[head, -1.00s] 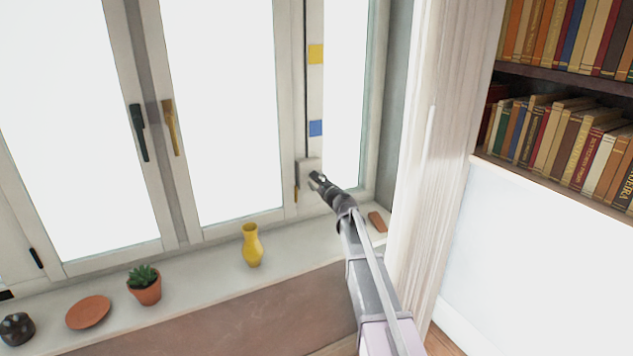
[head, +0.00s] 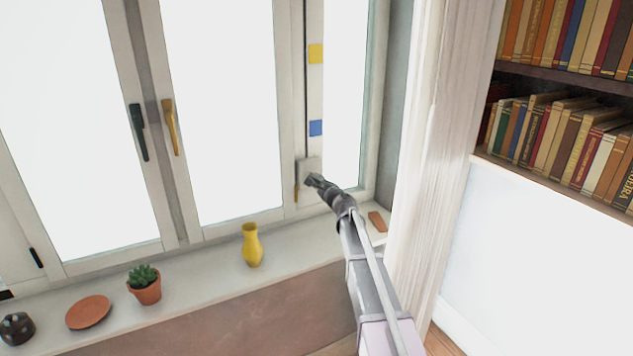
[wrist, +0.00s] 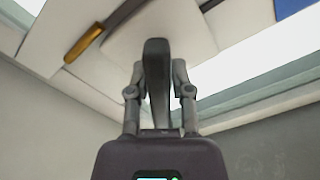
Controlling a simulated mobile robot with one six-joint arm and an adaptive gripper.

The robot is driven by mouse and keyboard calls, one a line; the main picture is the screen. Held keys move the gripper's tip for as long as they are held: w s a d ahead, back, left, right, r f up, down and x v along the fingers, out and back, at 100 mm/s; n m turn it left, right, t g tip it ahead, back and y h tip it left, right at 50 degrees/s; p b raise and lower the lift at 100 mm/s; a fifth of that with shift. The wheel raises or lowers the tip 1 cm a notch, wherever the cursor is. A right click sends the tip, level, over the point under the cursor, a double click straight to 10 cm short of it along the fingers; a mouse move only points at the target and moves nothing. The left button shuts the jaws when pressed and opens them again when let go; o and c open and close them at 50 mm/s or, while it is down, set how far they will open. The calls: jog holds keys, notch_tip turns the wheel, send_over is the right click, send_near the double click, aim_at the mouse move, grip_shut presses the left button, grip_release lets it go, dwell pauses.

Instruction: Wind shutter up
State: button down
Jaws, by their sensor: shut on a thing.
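A pale square winder plate (head: 309,169) sits on the window frame post, low at the right. My gripper (head: 315,181) is in front of this plate. In the wrist view, my gripper (wrist: 158,85) is shut on a dark grey bar (wrist: 157,65), which looks like the winder's crank handle and stands out from the plate (wrist: 155,28). The fingers lie on either side of it. The bar's joint with the plate is hidden. The shutter itself cannot be made out; the panes (head: 225,100) look plain bright white.
A strip with a yellow square (head: 316,54) and a blue square (head: 316,128) runs above the plate. A brass handle (wrist: 84,42) is beside it. The sill holds a yellow vase (head: 252,246), potted plant (head: 145,288) and terracotta dish (head: 88,312). A curtain (head: 440,130) hangs close right.

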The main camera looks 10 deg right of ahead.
jog(key=shift+w, duration=0.1)
jog(key=c, duration=0.5)
grip_release()
jog(key=shift+c, duration=0.2)
jog(key=v, duration=1.2)
